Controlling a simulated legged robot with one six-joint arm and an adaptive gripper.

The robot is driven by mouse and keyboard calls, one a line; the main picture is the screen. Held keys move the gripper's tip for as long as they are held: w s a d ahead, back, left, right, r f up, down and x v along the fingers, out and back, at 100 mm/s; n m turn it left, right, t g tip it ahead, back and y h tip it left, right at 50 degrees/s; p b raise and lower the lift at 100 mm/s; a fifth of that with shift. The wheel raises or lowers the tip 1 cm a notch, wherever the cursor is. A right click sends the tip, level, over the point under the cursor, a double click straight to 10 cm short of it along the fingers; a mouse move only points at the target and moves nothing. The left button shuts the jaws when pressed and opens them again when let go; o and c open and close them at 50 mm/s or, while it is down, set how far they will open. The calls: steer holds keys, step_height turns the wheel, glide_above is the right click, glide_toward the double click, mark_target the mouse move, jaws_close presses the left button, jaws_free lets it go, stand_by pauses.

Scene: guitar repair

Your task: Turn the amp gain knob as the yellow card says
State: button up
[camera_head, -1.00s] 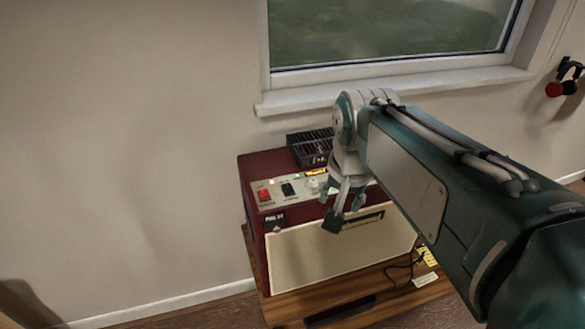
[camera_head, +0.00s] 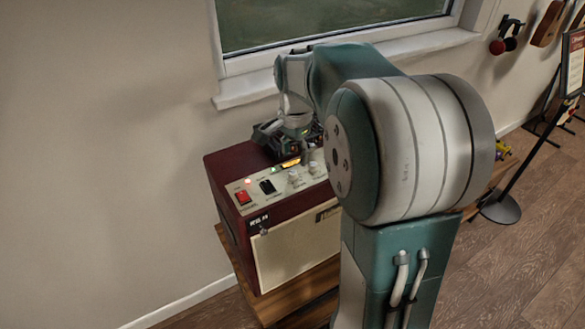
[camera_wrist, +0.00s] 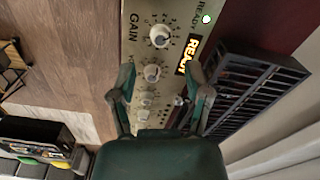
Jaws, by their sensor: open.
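The amp (camera_head: 232,163) is a dark red box with a cream front grille, and its control panel faces up. In the wrist view the gain knob (camera_wrist: 160,36) is a pale round knob beside the printed word GAIN and a ring of scale marks. My gripper (camera_wrist: 161,84) is open and empty above the panel, its fingertips on either side of the row of knobs. The gain knob lies just beyond the fingertips, higher in the picture, apart from them. A second knob (camera_wrist: 152,73) shows between the fingers. The yellow card is not visible now.
A lit amber READY display (camera_wrist: 189,54) and a green light (camera_wrist: 206,19) are near the knobs. A black slotted box (camera_wrist: 256,92) stands close beside the right finger. A window sill (camera_head: 245,97) is behind.

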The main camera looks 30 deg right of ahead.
mark_target(293, 172)
steer(key=f, duration=0.3)
steer(key=a+f, duration=0.1)
steer(key=f, duration=0.1)
steer(key=shift+f, duration=0.1)
steer(key=shift+d, duration=0.15)
steer(key=shift+d, duration=0.1)
jaws_close()
